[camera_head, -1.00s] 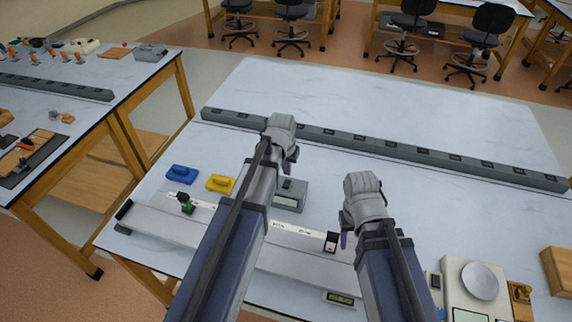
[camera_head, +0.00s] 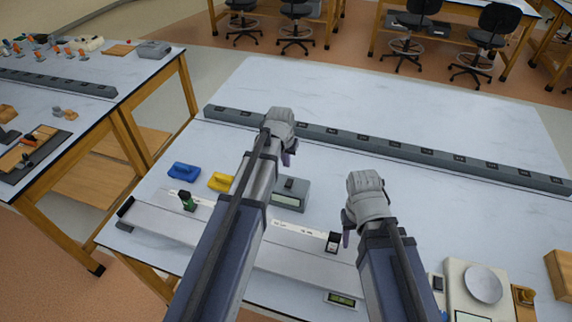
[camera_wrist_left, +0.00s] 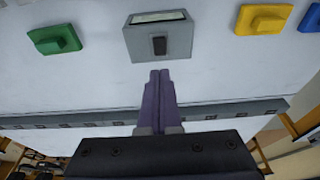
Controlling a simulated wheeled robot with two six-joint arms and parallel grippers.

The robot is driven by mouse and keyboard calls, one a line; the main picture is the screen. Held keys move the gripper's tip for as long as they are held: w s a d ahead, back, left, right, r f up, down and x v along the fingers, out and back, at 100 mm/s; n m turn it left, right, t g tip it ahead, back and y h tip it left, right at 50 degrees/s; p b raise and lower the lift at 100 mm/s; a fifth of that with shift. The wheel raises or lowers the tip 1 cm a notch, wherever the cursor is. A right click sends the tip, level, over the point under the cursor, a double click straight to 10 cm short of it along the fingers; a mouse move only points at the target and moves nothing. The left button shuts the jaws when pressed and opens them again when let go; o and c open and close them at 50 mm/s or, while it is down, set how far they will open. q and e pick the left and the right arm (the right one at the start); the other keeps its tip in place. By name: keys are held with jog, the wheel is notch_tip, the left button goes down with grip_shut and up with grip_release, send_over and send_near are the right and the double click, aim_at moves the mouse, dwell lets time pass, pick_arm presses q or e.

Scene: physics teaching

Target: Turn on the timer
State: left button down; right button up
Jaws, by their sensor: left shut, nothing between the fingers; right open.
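The timer is a grey box (camera_head: 291,194) with a pale display and a dark switch, standing on the table behind the track. It also shows in the left wrist view (camera_wrist_left: 174,43), with its dark switch (camera_wrist_left: 159,45) facing my fingers. My left gripper (camera_head: 288,158) is shut and empty, on the far side of the timer. In the left wrist view its purple fingertips (camera_wrist_left: 160,74) point at the switch side, with a small gap visible below the box. My right gripper (camera_head: 346,238) is open and empty, to the right of the timer.
A blue block (camera_head: 184,171) and a yellow block (camera_head: 221,181) lie left of the timer. A green block (camera_wrist_left: 55,40) shows on its other side. A long track (camera_head: 160,224) runs in front, and a dark rail (camera_head: 400,150) runs behind. A balance (camera_head: 483,283) stands at right.

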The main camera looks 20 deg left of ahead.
aim_at(288, 185)
pick_arm(q)
jog(key=b+x, duration=0.6)
jog(key=x, duration=0.1)
jog(key=s+b+x, duration=0.1)
jog(key=b+x, duration=0.3)
jog(key=shift+s+f, duration=0.1)
jog(key=shift+f, duration=0.1)
jog(key=shift+f+b, duration=0.4)
jog(key=shift+b, duration=0.1)
pick_arm(e)
notch_tip(288, 185, down, 12)
jog(key=shift+r, duration=0.1)
pick_arm(q)
jog(key=shift+s+f+b, duration=0.2)
jog(key=shift+f+b, duration=0.2)
pick_arm(e)
jog(key=shift+f, duration=0.45)
pick_arm(q)
jog(key=shift+r, duration=0.15)
pick_arm(e)
jog(key=shift+r, duration=0.15)
pick_arm(q)
jog(key=shift+w, duration=0.1)
jog(key=shift+w+r+p, duration=0.35)
jog(key=shift+w+p, duration=0.15)
jog(key=shift+w, duration=0.15)
pick_arm(e)
jog(key=shift+r, duration=0.35)
